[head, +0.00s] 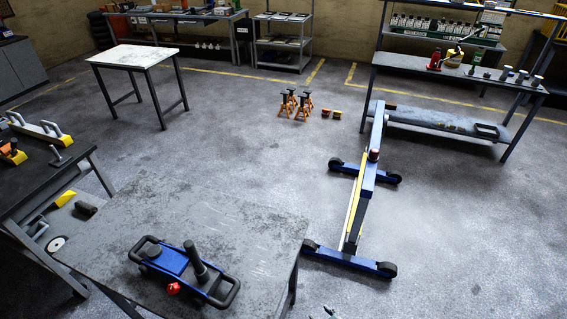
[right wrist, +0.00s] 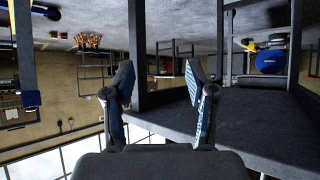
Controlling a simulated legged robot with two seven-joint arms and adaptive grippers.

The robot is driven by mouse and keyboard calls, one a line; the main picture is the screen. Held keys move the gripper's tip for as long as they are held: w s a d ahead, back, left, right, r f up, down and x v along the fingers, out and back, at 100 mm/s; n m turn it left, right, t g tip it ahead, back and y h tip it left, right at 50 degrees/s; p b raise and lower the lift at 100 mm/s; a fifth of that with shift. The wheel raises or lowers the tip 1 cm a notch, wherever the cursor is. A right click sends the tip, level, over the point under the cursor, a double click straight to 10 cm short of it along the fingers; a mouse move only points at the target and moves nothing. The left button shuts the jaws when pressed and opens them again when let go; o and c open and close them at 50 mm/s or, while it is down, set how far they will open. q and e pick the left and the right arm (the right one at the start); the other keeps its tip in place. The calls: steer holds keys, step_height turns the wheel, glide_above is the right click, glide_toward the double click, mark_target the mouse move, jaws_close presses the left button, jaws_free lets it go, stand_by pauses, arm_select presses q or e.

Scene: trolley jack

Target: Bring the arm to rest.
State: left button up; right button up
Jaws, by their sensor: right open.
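A blue trolley jack (head: 180,262) with black handles and a red knob sits on a worn grey table (head: 235,225) in the head view. Only the tips of my right gripper (head: 328,312) show, at the bottom edge of the head view, right of the table and apart from the jack. In the right wrist view my right gripper (right wrist: 159,78) is open, with nothing between its fingers; that view appears upside down. My left gripper is not in view.
A blue engine crane (head: 367,178) stands on the floor right of the table. A dark workbench (head: 40,175) is at the left. Orange jack stands (head: 296,103) stand farther back, and a shelf bench (head: 455,80) is at the back right. Open floor lies between.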

steer(key=s+d+f+m+g+h, duration=0.2)
steer(key=s+d+f+h, duration=0.15)
steer(key=s+f, duration=0.7)
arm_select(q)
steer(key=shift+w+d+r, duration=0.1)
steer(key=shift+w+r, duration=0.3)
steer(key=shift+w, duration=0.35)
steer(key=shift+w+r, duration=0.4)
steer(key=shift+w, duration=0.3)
arm_select(e)
steer(key=s+d+f+g, duration=0.1)
steer(key=s+f, duration=0.3)
steer(key=s, duration=0.4)
steer(key=s+d+f+m+g+h, duration=0.1)
steer(key=s+d+f+g, duration=0.1)
steer(key=s+f, duration=0.3)
steer(key=s+d+f+g+h, duration=0.1)
steer(key=s+f+g, duration=0.2)
steer(key=s, duration=0.8)
steer(key=shift+s+d+f+m, duration=0.25)
steer(key=shift+d+f+m, duration=0.1)
steer(key=shift+f, duration=0.75)
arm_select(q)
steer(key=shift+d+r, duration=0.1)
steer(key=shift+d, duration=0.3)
arm_select(e)
steer(key=shift+d+f, duration=0.1)
steer(key=shift+d, duration=0.3)
